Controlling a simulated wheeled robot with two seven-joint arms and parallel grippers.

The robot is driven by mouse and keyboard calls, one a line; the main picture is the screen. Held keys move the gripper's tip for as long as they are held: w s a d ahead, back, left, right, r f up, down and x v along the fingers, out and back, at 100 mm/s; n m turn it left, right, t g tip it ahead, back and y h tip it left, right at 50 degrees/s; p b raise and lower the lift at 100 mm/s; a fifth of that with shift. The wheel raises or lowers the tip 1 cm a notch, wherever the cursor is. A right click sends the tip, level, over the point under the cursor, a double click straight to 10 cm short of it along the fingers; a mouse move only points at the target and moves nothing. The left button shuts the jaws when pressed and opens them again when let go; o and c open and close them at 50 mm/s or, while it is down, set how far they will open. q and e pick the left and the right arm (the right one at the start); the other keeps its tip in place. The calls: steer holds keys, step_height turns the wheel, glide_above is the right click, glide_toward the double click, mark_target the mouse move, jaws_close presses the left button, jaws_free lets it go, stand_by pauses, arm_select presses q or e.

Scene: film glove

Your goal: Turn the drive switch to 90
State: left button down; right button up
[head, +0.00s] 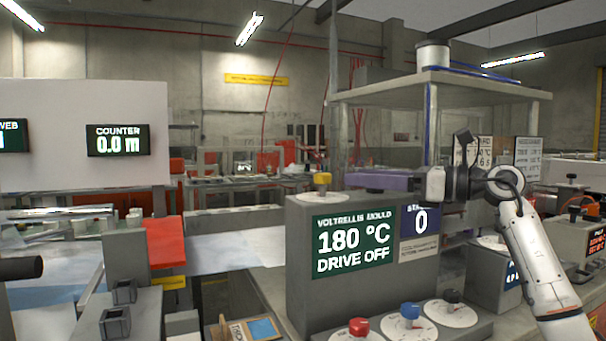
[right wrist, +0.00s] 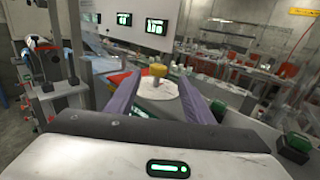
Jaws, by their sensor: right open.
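A yellow knob (head: 322,180) stands upright on a round white dial plate on top of the grey control box (head: 300,235). The box's screen (head: 352,245) reads "180 °C" and "DRIVE OFF". My right gripper (head: 350,181) reaches in from the right, level above the box top, its purple fingers pointing at the yellow knob. In the right wrist view, the knob (right wrist: 157,70) shows between the tips of the spread fingers, apart from both; the white plate (right wrist: 158,88) lies below it. The gripper is open and empty. My left gripper is not in view.
A red knob (head: 359,326), a blue knob (head: 410,310) and a black knob (head: 451,297) stand on white dials on the box's lower ledge. A small display (head: 421,221) reads "0". A shelf (head: 440,76) with a spool stands behind the gripper.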

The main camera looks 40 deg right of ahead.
mark_target(323, 174)
steer(key=x, duration=0.1)
steer(key=p+x, duration=0.1)
steer(key=x, duration=0.1)
steer(key=p+x, duration=0.1)
steer(key=x, duration=0.1)
steer(key=shift+s+a+r, duration=0.1)
steer(key=shift+a+r, duration=0.05)
steer(key=shift+r, duration=0.15)
steer(key=p+x, duration=0.1)
steer(key=x, duration=0.2)
steer(key=shift+w+a+f, duration=0.1)
steer(key=shift+w, duration=0.15)
steer(key=shift+w+a+f, duration=0.15)
steer(key=shift+w, duration=0.25)
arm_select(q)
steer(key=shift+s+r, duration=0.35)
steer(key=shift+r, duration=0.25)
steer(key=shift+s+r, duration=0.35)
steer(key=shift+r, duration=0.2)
arm_select(e)
steer(key=shift+c, duration=0.5)
steer(key=c, duration=1)
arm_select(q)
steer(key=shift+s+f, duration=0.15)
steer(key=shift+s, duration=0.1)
arm_select(e)
steer(key=shift+o, duration=0.3)
